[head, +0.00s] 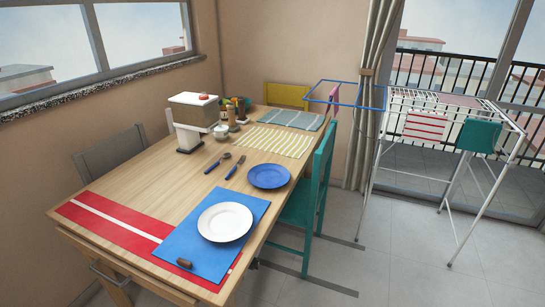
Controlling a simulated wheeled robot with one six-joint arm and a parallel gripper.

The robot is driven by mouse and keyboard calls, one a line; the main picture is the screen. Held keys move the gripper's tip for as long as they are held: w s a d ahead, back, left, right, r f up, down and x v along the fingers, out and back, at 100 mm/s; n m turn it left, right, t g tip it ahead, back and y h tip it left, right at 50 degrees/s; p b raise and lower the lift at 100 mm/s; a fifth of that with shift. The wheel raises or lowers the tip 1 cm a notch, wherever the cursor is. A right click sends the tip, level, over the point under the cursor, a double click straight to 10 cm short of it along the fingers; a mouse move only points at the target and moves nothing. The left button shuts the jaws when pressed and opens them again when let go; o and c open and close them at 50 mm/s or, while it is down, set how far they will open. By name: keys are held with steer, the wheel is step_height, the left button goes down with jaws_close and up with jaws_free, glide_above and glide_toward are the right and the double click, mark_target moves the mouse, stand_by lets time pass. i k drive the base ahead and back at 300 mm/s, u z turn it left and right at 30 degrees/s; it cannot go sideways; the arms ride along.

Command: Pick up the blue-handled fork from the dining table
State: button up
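Two pieces of cutlery with blue handles lie side by side on the wooden dining table (130,188), near its middle. The left one (217,164) has a rounded dark head and looks like a spoon. The right one (236,167) has a narrower head; it may be the fork, but its tines are too small to make out. Both point away toward the back right, with their handles toward the front left. A blue plate (269,176) is just right of them. My gripper is not in view.
A white box-like appliance (190,125) stands behind the cutlery. A teal chair (310,200) and grey chair (110,154) flank the table.

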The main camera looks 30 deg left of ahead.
mark_target(233, 169)
steer(key=z, duration=0.15)
steer(key=i, duration=1.7)
steer(key=u, duration=0.7)
steer(key=i, duration=0.95)
steer(key=u, duration=1.5)
steer(key=i, duration=0.55)
steer(key=u, duration=0.45)
